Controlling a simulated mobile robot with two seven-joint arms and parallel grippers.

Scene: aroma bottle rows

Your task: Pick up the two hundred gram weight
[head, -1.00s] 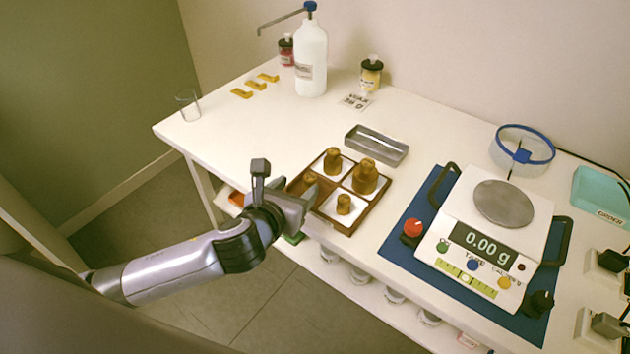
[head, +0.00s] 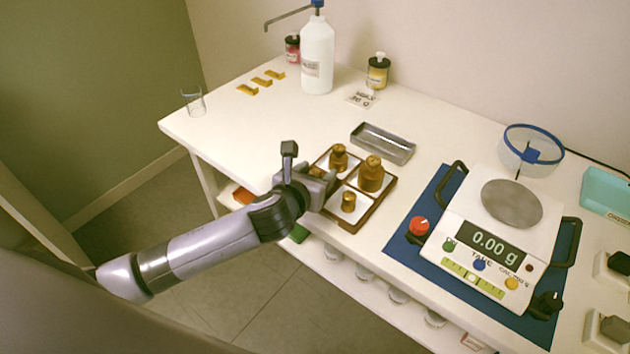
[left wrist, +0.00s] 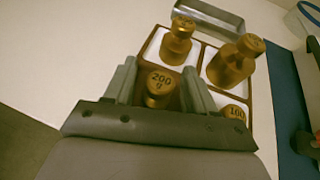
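The brass 200 g weight (left wrist: 161,88) shows in the left wrist view in the near left compartment of the wooden weight box (left wrist: 207,55). Its top label "200 g" faces the camera. In the head view the weight (head: 317,171) is mostly hidden by my gripper. My left gripper (left wrist: 160,78) is open, with one finger on each side of the weight. A narrow gap shows on the left; whether the right finger touches it I cannot tell. In the head view the gripper (head: 326,180) is over the box's left corner. My right gripper is not in view.
Other brass weights stand in the box: a large one (head: 371,175), a medium one (head: 338,157) and a small 100 g one (head: 348,201). A metal tray (head: 383,144) lies behind. A scale (head: 487,240) reading 0.00 g on a blue mat is to the right.

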